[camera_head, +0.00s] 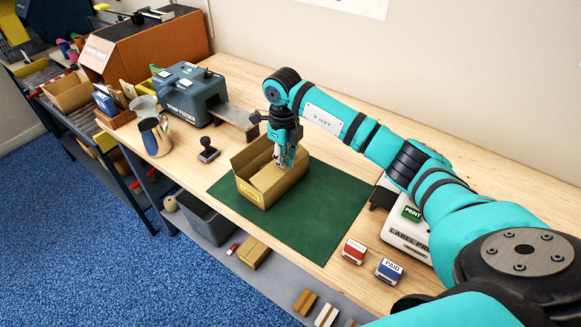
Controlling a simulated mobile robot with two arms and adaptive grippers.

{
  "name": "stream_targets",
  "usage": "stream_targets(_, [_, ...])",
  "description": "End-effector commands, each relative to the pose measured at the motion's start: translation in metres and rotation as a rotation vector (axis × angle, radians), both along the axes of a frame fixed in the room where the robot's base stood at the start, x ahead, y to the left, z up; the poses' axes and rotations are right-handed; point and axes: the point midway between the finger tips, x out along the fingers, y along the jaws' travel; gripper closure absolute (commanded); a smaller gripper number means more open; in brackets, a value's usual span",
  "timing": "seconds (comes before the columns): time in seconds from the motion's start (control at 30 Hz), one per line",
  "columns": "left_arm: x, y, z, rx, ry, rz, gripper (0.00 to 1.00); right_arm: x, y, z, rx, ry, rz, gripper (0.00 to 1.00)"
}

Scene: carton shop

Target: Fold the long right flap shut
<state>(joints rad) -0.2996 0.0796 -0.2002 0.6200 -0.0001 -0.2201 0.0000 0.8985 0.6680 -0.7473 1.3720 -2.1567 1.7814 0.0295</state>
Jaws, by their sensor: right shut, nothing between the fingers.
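A small brown carton (250,192) stands on a green mat (335,205) on the wooden workbench. A tan panel (268,176) lies across part of the top, and the right long side runs below my gripper. My right gripper (284,164) is shut and empty, pointing down at the carton's right part. It hides the far right corner, and I cannot tell if it touches the flap. My left gripper is not in view.
A blue-grey tape machine (188,95), a metal jug (155,137) and a black stamp (208,151) stand left of the mat. A red stamp (354,251), a blue stamp (389,270) and a label printer (405,236) are at right. The mat's front is clear.

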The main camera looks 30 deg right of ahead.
Motion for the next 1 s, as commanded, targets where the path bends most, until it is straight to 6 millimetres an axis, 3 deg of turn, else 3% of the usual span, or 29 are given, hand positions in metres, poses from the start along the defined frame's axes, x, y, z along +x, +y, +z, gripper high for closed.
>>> stream_targets(0.57, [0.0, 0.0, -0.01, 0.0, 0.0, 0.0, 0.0, 0.012, 0.004, -0.005, 0.0, 0.0, 0.0, 1.0])
stream_targets(1.0, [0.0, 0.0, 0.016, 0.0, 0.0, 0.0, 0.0, 0.012, 0.003, 0.035, -0.001, -0.001, -0.001, 1.0])
